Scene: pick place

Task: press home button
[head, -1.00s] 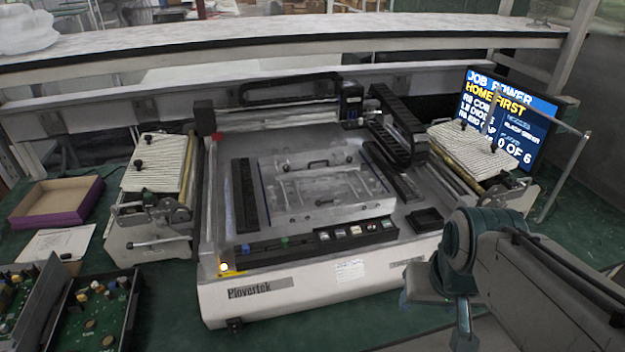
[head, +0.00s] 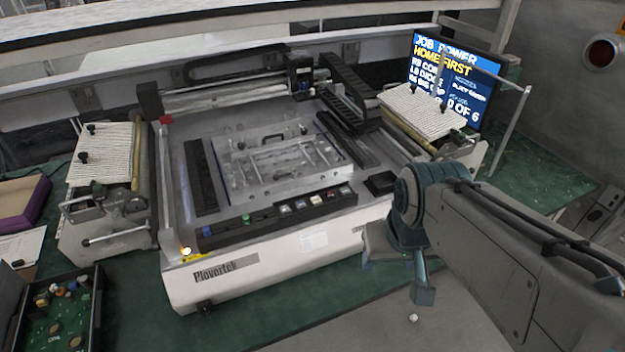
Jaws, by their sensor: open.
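The home button must be among the buttons on the black control strip (head: 270,222) along the front of the white Plovertek machine (head: 290,262). The strip carries a blue button (head: 235,231), a green button (head: 246,217), and to the right several small square buttons, some pale (head: 300,204) and one reddish (head: 331,195). Their labels are too small to read. My gripper (head: 394,276) hangs at the machine's front right, apart from the buttons and right of the strip. It looks open and empty, partly hidden by my arm.
A screen (head: 452,82) at the back right reads "HOME FIRST" and "0 OF 6". Feeder units stand left (head: 100,165) and right (head: 425,110) of the machine. A gantry (head: 340,95) crosses its back.

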